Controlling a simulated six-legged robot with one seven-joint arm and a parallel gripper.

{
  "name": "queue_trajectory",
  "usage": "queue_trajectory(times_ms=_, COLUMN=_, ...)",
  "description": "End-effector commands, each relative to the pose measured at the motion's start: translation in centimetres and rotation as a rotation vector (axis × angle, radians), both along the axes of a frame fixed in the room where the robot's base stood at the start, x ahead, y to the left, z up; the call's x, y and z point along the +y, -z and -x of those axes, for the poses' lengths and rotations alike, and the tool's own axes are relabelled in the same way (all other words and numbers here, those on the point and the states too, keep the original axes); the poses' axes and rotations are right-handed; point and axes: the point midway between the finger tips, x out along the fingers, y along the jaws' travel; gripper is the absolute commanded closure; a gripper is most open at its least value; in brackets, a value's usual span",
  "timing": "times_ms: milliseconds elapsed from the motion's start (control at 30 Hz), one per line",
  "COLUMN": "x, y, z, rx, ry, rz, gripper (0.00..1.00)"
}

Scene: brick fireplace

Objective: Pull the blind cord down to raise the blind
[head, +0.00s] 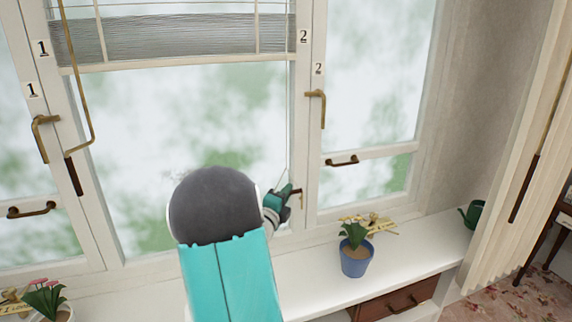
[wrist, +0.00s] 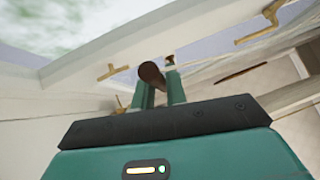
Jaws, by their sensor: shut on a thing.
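The blind (head: 170,38) hangs in the middle window in the head view. Its grey slats are bunched close together above a pale bottom rail, and the glass below is uncovered. My gripper (head: 285,196) is low at the right side of that window, beside the frame and above the sill. In the wrist view my gripper (wrist: 160,88) is shut on a brown, rounded cord pull (wrist: 151,74) between its teal fingers. A thin line, seemingly the cord, rises from the gripper in the head view. My arm hides part of the lower window.
A brass rod with a dark grip (head: 74,177) hangs at the left. Brass window handles (head: 317,103) are on the frames. A blue flowerpot (head: 356,260) stands on the white sill (head: 425,243) right of my gripper; another potted plant (head: 45,298) is at lower left.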

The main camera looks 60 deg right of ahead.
Motion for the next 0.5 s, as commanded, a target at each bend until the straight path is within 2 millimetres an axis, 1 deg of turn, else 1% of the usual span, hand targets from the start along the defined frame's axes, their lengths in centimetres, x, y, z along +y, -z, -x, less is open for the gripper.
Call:
queue_trajectory(times_ms=33, x=0.1, y=2.0, z=0.0, rx=0.01, ry=0.001, rz=-0.012, gripper=1.0)
queue_trajectory(times_ms=100, x=0.1, y=3.7, z=0.0, rx=0.009, ry=0.001, rz=-0.012, gripper=1.0)
queue_trajectory(times_ms=200, x=0.1, y=5.6, z=0.1, rx=0.007, ry=0.0, rz=-0.011, gripper=1.0)
queue_trajectory(times_ms=333, x=0.1, y=7.3, z=0.1, rx=0.005, ry=0.0, rz=-0.01, gripper=1.0)
queue_trajectory(times_ms=500, x=0.1, y=8.2, z=0.0, rx=0.004, ry=0.0, rz=-0.008, gripper=1.0)
